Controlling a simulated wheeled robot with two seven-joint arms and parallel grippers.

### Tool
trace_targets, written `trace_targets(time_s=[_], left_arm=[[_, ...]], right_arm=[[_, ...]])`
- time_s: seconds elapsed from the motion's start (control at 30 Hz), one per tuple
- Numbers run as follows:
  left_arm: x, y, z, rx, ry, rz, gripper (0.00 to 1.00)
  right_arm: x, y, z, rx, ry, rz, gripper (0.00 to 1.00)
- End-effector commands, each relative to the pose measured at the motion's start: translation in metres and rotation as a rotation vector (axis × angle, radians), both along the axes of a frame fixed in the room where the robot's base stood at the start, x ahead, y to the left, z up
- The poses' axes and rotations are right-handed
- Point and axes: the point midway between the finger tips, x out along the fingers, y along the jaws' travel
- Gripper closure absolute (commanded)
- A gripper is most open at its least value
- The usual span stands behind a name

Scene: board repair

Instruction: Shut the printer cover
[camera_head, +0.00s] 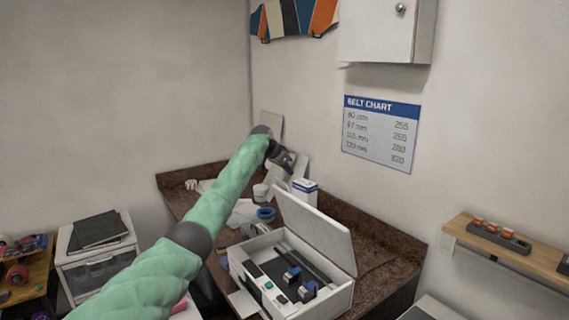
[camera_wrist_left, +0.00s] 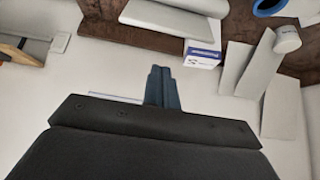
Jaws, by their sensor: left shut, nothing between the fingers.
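The white printer (camera_head: 262,267) stands on the brown counter, with dark insides and two blue cartridges showing. Its cover (camera_head: 317,230) is raised and leans back at the printer's far right side. My left arm reaches over the counter, and my left gripper (camera_head: 287,163) is beyond the printer, near the wall, apart from the cover. In the left wrist view the left gripper's fingers (camera_wrist_left: 161,88) are together and empty. The white cover or printer edge (camera_wrist_left: 168,22) shows at the top of that view, upside down. My right gripper is not in view.
A small white and blue box (camera_head: 305,189) stands behind the cover, and a blue tape roll (camera_head: 265,214) lies left of it. A wall cabinet (camera_head: 385,30) hangs above. A shelf (camera_head: 510,245) juts out at the right.

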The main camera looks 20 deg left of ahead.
Motion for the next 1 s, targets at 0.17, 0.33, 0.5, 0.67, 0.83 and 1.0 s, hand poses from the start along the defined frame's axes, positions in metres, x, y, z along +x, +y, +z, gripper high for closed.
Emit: trace_targets(time_s=[0.17,0.33,0.5,0.67,0.83,1.0], left_arm=[[-0.006,0.006,-0.004,0.0,0.001,0.001,1.0],[-0.015,0.012,-0.007,0.0,0.001,0.001,1.0],[-0.024,0.019,-0.011,0.001,0.001,0.001,1.0],[-0.028,0.022,-0.014,0.001,0.001,0.0,1.0],[-0.029,0.023,-0.015,0.0,0.001,0.001,1.0],[-0.029,0.023,-0.015,0.0,0.001,0.001,1.0]], right_arm=[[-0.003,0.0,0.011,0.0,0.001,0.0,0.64],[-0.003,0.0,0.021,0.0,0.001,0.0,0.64],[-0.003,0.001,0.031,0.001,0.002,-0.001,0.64],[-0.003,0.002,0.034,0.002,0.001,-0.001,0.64],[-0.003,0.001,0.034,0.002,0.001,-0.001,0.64],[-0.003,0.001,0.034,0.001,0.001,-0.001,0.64]])
